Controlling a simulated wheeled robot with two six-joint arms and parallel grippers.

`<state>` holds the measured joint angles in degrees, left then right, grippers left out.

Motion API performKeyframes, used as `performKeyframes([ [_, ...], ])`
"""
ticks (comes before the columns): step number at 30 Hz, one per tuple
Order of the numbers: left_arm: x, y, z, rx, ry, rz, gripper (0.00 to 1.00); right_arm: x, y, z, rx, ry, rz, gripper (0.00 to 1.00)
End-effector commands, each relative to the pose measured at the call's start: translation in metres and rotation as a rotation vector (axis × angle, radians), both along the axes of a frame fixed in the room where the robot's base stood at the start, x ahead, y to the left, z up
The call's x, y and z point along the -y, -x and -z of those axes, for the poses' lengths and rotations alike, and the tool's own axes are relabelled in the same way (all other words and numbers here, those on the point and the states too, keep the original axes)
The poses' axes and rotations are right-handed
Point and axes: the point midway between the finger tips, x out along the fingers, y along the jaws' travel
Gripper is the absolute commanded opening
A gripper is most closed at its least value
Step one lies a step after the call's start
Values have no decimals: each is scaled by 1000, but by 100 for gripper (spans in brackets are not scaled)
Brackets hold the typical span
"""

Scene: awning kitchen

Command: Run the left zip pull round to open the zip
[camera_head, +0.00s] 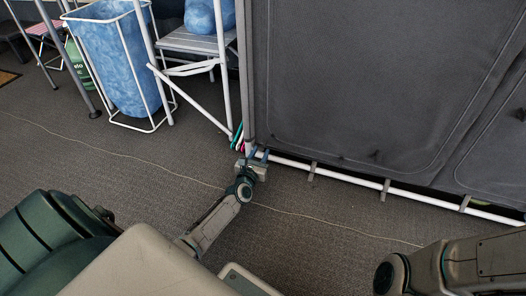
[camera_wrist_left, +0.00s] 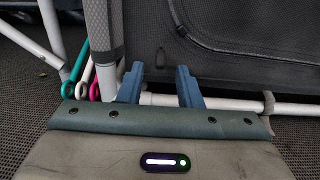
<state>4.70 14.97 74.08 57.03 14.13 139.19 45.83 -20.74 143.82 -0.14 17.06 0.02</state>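A grey fabric cupboard front (camera_head: 370,70) fills the upper right of the head view, with a curved zip line running round its panel. In the left wrist view, a dark tab (camera_wrist_left: 181,30) sits at the zip's lower left bend, and a small dark loop (camera_wrist_left: 161,57) hangs on the fabric below; I cannot tell which is the left zip pull. My left gripper (camera_head: 259,154) is low at the cupboard's bottom left corner. In the left wrist view its blue fingers (camera_wrist_left: 160,88) are apart, with nothing seen between them. My right gripper is not in view.
A white bottom rail (camera_head: 345,178) runs just in front of the fingers. Teal, white and pink looped items (camera_wrist_left: 84,75) hang by the left post (camera_wrist_left: 103,30). A thin cord crosses the carpet.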

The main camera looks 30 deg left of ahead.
Motion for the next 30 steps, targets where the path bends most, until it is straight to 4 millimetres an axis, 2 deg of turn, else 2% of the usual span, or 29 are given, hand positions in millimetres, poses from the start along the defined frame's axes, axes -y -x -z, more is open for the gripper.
performKeyframes([
  [1,-2,-9,2,2,0,-1,32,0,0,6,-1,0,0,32],
  [6,-6,-27,1,2,-1,0,32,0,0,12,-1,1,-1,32],
  [17,-8,-33,0,1,-2,0,32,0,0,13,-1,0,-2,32],
  [22,-8,-32,0,1,-2,0,2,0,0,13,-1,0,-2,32],
  [23,-8,-32,0,1,-2,0,0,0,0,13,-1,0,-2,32],
  [30,-8,-32,-1,0,-3,0,0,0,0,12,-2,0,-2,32],
])
